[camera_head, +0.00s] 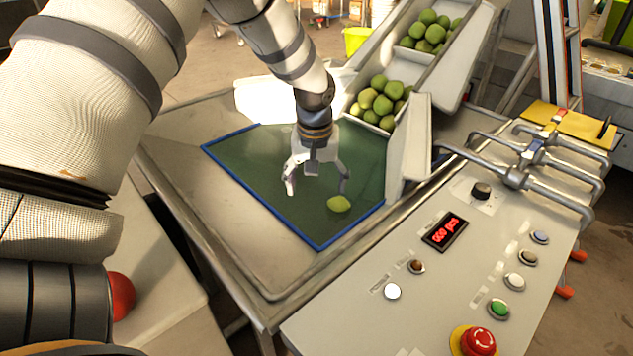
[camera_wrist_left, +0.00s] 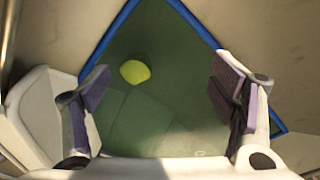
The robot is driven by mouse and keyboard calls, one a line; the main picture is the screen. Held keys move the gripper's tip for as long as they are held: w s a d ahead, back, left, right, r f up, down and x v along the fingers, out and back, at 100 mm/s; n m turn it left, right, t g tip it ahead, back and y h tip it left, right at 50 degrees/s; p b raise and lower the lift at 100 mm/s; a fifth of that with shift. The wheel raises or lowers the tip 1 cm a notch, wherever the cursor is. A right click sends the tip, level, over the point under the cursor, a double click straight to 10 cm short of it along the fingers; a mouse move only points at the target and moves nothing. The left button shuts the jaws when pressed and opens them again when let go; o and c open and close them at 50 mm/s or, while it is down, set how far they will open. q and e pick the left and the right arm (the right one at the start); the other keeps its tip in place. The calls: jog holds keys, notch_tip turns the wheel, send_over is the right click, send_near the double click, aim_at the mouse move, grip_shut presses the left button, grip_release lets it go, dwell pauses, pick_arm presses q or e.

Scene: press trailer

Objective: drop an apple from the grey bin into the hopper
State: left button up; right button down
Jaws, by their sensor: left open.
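A single yellow-green apple (camera_head: 338,204) lies on a green surface with a blue border (camera_head: 262,215); I take this as the hopper area but cannot tell its depth. In the left wrist view the apple (camera_wrist_left: 135,72) lies beyond and between the fingers, nearer the left one. My left gripper (camera_head: 317,187) is open and empty over the green surface, apart from the apple. Its purple-padded fingers (camera_wrist_left: 160,90) are spread wide. The grey bin (camera_head: 399,126) holds several green apples in its lower part, with more higher up. My right gripper is out of view.
A control panel (camera_head: 400,325) with a red counter display (camera_head: 445,232), buttons and a red emergency stop (camera_head: 478,341) stands at front right. A pale upright plate (camera_head: 408,150) stands between the bin and the panel.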

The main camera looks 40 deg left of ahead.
pick_arm(q)
notch_tip(320, 180, up, 12)
jog(key=s+d, duration=0.1)
jog(key=shift+s, duration=0.25)
jog(key=shift+f, duration=0.1)
